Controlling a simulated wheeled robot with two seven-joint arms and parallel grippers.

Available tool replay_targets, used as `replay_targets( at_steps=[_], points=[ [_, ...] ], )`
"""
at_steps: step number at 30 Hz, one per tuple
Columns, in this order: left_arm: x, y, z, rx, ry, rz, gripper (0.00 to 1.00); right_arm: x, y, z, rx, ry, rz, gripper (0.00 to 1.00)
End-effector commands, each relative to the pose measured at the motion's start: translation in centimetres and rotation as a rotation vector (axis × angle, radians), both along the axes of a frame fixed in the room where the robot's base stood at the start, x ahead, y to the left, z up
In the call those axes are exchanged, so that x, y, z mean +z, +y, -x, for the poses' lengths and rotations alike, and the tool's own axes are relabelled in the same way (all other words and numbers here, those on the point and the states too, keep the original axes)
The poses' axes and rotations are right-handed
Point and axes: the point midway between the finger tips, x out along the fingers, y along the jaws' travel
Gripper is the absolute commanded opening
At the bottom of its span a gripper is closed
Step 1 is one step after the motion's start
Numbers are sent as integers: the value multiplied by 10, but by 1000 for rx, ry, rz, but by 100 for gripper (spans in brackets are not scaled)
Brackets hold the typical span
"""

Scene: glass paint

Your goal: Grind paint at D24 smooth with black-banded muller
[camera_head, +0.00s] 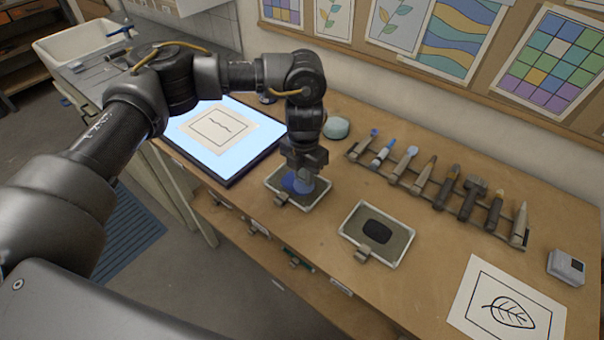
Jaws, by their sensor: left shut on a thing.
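My left gripper (304,170) points down over the left paint slab (315,200) and is shut on a muller (304,185). The muller is mostly hidden by the gripper, and its band cannot be made out. Its low end looks bluish and is at the slab, among blue paint (291,183). Whether it touches the slab is not clear. A second framed slab (354,217) to the right bears a dark, nearly black patch of paint (377,232). No label D24 is readable on either slab. My right gripper is not in view.
A lit light table (262,153) with a drawn sheet lies left of the slabs. A rack (400,183) of several brushes and tools stands behind them. A pale green round thing (336,128), a leaf drawing (480,310) and a small grey box (566,268) are also on the bench.

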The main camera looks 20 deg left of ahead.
Motion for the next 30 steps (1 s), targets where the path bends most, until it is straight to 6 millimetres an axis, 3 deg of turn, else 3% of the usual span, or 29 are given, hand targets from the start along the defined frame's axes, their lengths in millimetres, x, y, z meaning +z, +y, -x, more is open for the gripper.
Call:
replay_targets(
  at_steps=[16, 30],
  points=[
    [50, 1, 0, 1, -1, -2, 4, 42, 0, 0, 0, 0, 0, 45],
    [51, 1, 0, 1, -1, -2, 4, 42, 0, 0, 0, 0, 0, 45]
  ],
)
